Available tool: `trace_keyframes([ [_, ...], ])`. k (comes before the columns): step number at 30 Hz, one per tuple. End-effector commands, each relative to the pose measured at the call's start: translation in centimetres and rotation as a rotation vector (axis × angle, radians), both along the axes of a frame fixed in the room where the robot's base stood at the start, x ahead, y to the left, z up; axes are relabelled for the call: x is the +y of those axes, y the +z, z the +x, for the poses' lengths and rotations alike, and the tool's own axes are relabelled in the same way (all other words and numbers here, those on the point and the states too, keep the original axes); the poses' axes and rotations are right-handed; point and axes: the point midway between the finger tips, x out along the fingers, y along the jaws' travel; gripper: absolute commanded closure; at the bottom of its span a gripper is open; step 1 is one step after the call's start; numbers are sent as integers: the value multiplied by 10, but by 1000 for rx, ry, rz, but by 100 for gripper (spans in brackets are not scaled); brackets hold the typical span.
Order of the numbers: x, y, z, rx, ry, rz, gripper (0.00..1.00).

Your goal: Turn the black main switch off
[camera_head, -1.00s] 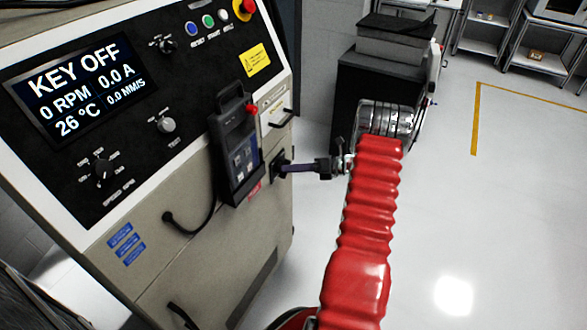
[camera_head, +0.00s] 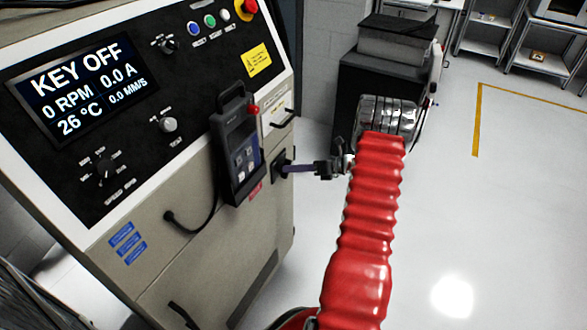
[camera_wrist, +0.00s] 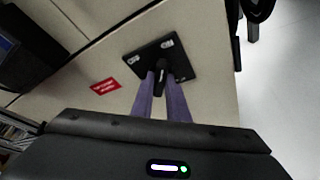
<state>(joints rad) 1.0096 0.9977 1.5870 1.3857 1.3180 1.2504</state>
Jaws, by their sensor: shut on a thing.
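The black main switch sits on a dark square plate (camera_wrist: 185,68) on the beige side of the cabinet. In the wrist view its small black handle (camera_wrist: 161,76) stands between the tips of my two purple fingers. My gripper (camera_wrist: 163,80) is shut on this handle. In the head view the switch (camera_head: 279,165) is at the cabinet's right side, with my gripper (camera_head: 288,168) reaching it from the right. The fingers cover part of the handle, and its exact setting cannot be read.
A handheld pendant (camera_head: 238,150) hangs on the cabinet left of the switch. A red label (camera_wrist: 106,86) is beside the switch plate. The cabinet screen (camera_head: 82,83) reads KEY OFF. A dark cabinet (camera_head: 375,80) stands behind my arm. Bare floor lies to the right.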

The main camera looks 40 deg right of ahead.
Motion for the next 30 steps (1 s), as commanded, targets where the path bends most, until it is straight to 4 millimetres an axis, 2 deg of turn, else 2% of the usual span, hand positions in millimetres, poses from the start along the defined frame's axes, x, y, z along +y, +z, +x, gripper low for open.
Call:
trace_keyframes([
  [30, 8, -1, -4, -261, -3, -763, 100],
])
